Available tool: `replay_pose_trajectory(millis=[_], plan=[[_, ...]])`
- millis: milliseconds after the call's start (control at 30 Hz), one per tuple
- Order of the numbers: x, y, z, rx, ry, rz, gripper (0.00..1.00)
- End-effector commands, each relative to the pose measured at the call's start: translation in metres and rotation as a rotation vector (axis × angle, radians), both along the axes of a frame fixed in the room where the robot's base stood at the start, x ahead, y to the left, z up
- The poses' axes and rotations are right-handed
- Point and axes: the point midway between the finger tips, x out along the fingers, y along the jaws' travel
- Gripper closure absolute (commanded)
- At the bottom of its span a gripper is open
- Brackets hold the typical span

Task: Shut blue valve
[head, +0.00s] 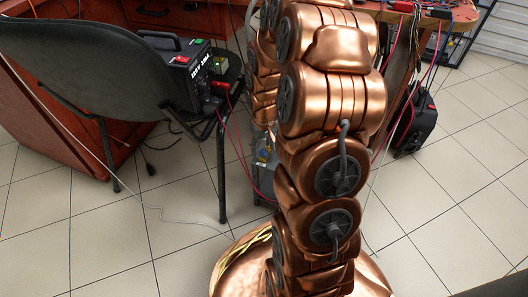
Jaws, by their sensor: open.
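No blue valve and no coolant hose can be made out in the head view. My gripper is not in view. My copper-coloured arm links fill the middle of the picture from top to bottom and hide part of the room behind them.
A dark chair (95,62) stands at the left, with a black power unit (192,72) behind its seat area. A wooden desk (195,15) is at the back. A black case (415,125) stands at the right. Cables trail on the floor. The tiled floor (440,205) is clear at the right.

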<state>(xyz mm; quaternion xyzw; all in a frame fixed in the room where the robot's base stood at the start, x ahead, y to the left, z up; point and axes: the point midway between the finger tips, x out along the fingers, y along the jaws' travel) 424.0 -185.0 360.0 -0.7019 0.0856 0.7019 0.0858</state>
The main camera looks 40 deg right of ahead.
Motion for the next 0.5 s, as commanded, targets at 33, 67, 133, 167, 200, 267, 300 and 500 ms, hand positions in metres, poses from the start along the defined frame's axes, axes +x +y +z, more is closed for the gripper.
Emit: replay_pose_trajectory(millis=[33, 67, 133, 167, 200, 267, 300, 500], plan=[[-0.0003, 0.0000, -0.0063, 0.000, 0.001, 0.000, 0.48], [-0.0001, -0.0001, -0.0077, 0.000, 0.001, 0.000, 0.48], [0.0000, -0.0001, -0.0092, 0.000, 0.000, 0.000, 0.48], [0.0000, -0.0001, -0.0093, 0.000, 0.000, 0.000, 0.48], [0.0002, -0.0001, -0.0091, 0.000, -0.001, 0.000, 0.48], [0.0001, -0.0001, -0.0087, 0.000, -0.001, 0.000, 0.48], [0.0001, -0.0001, -0.0086, 0.000, -0.001, 0.000, 0.48], [0.0000, -0.0001, -0.0086, 0.000, 0.000, 0.000, 0.65]])
